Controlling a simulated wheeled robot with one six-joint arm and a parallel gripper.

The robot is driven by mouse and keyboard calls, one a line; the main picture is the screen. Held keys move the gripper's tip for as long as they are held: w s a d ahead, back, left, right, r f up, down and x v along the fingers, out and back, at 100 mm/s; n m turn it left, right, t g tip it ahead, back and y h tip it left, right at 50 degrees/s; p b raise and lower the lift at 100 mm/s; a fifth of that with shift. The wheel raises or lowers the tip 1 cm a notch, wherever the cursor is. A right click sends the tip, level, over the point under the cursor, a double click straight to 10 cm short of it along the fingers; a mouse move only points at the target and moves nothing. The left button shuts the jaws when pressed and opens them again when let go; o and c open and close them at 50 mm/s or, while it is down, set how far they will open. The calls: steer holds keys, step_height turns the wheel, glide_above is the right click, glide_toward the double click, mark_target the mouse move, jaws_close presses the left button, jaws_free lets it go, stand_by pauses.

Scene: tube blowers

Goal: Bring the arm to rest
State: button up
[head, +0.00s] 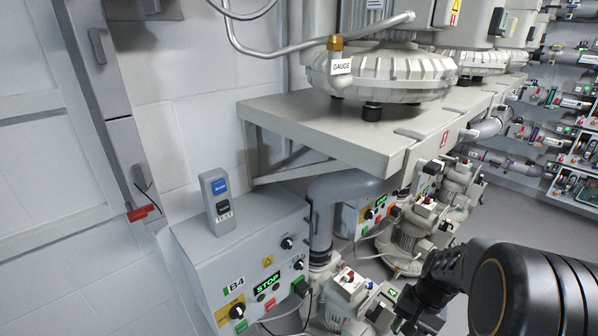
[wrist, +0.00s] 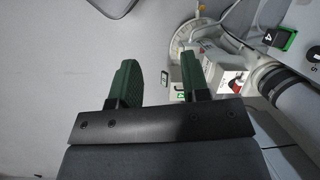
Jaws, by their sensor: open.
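My arm (head: 530,290) reaches in from the lower right in the head view. My gripper (head: 408,322) hangs at the bottom edge there, in front of the lower machinery, and its fingertips are hard to make out. In the wrist view my gripper (wrist: 157,78) shows two green fingers set wide apart. Nothing is between the fingers; grey floor shows in the gap.
A shelf (head: 340,135) carries large blowers (head: 385,75). Smaller machines (head: 350,290) stand below it. Grey floor (head: 500,215) is open at right.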

steer(key=s+a+r+n+t+h+p, duration=0.1)
steer(key=a+r+n+t+p, duration=0.1)
steer(key=r, duration=1)
steer(key=s+a+r+n+t+h+p, duration=0.1)
steer(key=a+r+n+t+h+p, duration=0.1)
steer(key=a+r+n+p, duration=0.3)
step_height(320, 180, up, 8)
steer(key=a+t+p, duration=0.1)
steer(key=p, duration=0.2)
steer(key=shift+a, duration=0.4)
steer(key=shift+f, duration=0.1)
